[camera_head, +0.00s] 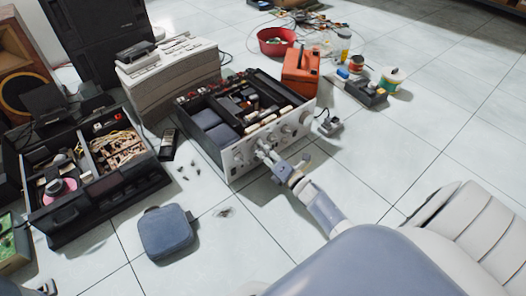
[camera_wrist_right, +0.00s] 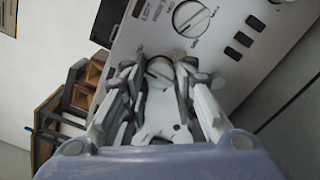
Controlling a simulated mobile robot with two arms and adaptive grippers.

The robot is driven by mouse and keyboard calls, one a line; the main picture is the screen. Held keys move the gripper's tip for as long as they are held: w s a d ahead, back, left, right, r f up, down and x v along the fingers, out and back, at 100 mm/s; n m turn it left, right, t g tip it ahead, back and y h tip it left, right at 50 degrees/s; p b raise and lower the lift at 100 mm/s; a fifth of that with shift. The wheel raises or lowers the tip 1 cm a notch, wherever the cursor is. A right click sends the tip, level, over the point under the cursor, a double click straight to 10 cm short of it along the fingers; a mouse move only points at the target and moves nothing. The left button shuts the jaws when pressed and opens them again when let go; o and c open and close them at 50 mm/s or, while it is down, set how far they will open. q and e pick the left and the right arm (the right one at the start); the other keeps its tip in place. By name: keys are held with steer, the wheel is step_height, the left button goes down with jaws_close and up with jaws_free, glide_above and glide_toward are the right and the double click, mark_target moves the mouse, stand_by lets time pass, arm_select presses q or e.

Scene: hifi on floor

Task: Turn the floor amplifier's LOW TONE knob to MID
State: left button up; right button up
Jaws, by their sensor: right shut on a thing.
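The floor amplifier (camera_head: 237,152) sits with its top open and its silver front panel facing me. In the wrist view, a round knob (camera_wrist_right: 160,68) on the panel (camera_wrist_right: 255,60) sits between the fingertips of my right gripper (camera_wrist_right: 158,75), which is shut on it. My right gripper also shows at the panel in the head view (camera_head: 268,152). The fingers hide part of the knob, and I cannot read its label or setting. A larger knob (camera_wrist_right: 191,17) with a MAX mark is beside it. A grey piece at the lower left edge (camera_head: 46,287) looks like my left gripper; its state is unclear.
A black toolbox (camera_head: 105,195) stands left of the amplifier, with a blue-grey pouch (camera_head: 165,231) on the floor before it. An orange box (camera_head: 300,72) and a red bowl (camera_head: 276,41) are behind.

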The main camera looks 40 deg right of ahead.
stand_by(0.3)
steer(key=o, duration=1.1)
steer(key=shift+r, duration=0.1)
step_height(320, 180, up, 10)
steer(key=shift+a+f, duration=0.1)
